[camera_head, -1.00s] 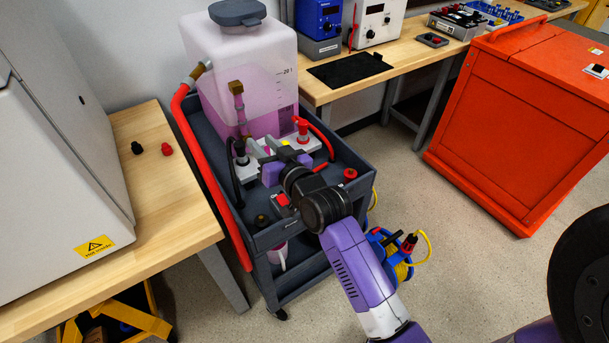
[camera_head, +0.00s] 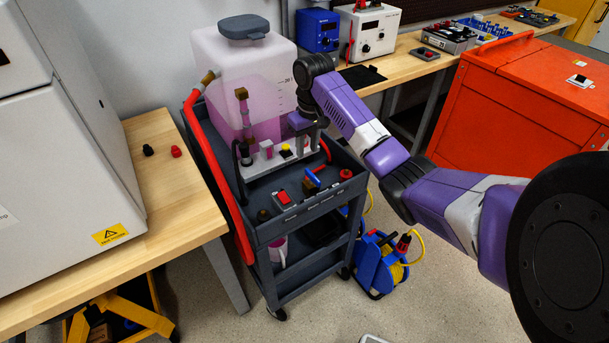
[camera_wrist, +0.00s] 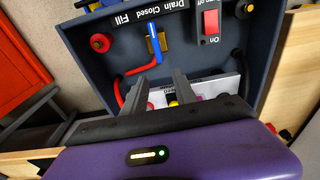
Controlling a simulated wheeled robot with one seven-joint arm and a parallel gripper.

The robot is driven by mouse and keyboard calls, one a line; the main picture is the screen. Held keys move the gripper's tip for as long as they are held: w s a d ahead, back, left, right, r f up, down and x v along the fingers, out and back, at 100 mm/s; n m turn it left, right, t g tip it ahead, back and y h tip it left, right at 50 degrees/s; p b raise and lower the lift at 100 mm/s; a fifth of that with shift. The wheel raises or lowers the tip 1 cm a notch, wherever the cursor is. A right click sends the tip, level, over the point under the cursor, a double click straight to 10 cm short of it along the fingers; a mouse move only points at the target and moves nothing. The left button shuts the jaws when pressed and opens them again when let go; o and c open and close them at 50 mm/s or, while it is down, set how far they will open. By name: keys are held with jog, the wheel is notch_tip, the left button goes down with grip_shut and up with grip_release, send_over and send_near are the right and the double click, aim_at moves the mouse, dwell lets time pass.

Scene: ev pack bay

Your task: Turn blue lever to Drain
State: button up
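The blue lever (camera_head: 313,176) sits on a brass valve body at the front of the dark cart's top tray. In the wrist view the blue lever (camera_wrist: 152,34) stands roughly across the printed row "Drain Closed Fill" (camera_wrist: 150,13), near its middle word. My gripper (camera_head: 308,142) is above the white manifold, behind the lever and apart from it. In the wrist view my gripper (camera_wrist: 159,76) has its two fingers spread with a clear gap and nothing held between them. The lever lies beyond the fingertips. The small labels cannot be read in the head view.
A red rocker switch (camera_wrist: 210,22) is beside the valve, and a red knob (camera_wrist: 101,42) is on its other side. A red hose (camera_wrist: 138,69) runs near the fingers. The white manifold (camera_head: 262,166) and pink-filled tank (camera_head: 240,80) stand behind. A blue cable reel (camera_head: 374,268) is on the floor.

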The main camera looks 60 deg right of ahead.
aim_at(311, 173)
jog(key=shift+s+a+f+g+y, duration=0.15)
jog(key=shift+s+a+g, duration=0.15)
jog(key=shift+s, duration=0.2)
jog(key=shift+s+a+r+g+y, duration=0.1)
jog(key=shift+s+a+g+y, duration=0.1)
jog(key=shift+s+a, duration=0.25)
jog(key=shift+s+f, duration=0.15)
jog(key=shift+f, duration=3.8)
grip_shut()
